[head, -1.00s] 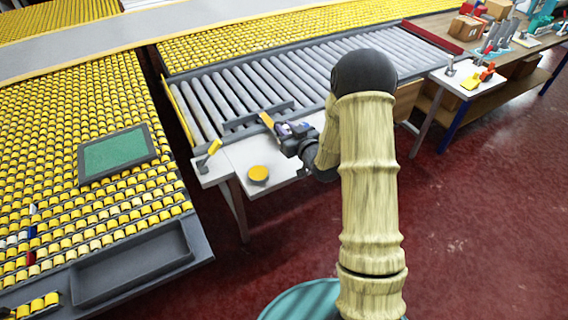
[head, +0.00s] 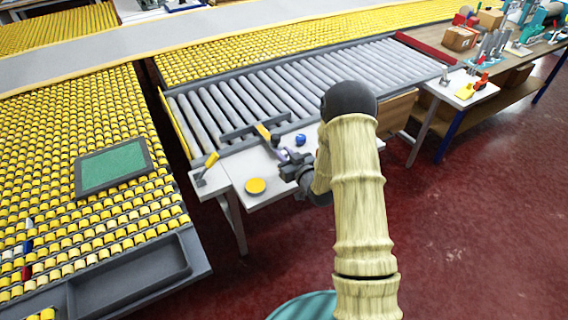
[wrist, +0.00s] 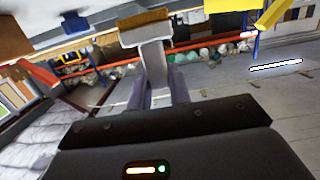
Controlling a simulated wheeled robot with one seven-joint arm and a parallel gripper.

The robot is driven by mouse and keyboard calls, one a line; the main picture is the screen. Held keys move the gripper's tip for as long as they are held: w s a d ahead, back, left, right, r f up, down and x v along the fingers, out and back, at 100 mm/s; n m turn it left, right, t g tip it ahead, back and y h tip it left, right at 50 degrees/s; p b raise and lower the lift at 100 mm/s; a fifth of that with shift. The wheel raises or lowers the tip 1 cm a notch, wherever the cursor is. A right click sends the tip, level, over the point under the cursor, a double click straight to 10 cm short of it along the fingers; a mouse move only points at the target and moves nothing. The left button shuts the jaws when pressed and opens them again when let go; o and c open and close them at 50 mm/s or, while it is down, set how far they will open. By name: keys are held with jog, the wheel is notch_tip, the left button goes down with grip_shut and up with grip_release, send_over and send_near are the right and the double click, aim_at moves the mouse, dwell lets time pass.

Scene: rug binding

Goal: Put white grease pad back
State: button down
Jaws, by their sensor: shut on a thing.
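In the wrist view, my gripper (wrist: 166,92) is shut on the pale handle of a T-shaped tool, the white grease pad (wrist: 152,62). Its wide head has a tan face and points away from the jaws. In the head view, my gripper (head: 284,154) is over the back right of the small white table (head: 230,170); the held pad is too small there to make out surely. A yellow-handled tool (head: 206,165) rests at the table's left end. A yellow strip (head: 263,131) lies by the grey bar, close to my gripper.
A round yellow-topped dish (head: 255,186) sits near the table's front edge. A small blue thing (head: 300,139) is behind my gripper. The roller conveyor (head: 240,100) borders the table's back. A framed green panel (head: 112,166) lies on the yellow rollers at left. Red floor is open at right.

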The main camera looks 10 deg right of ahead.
jog(key=shift+s+a, duration=0.1)
jog(key=shift+f, duration=0.4)
notch_tip(320, 180, down, 3)
jog(key=shift+a+f, duration=0.1)
jog(key=shift+a, duration=0.05)
jog(key=shift+f, duration=0.1)
jog(key=shift+f, duration=0.1)
jog(key=c, duration=1.3)
grip_release()
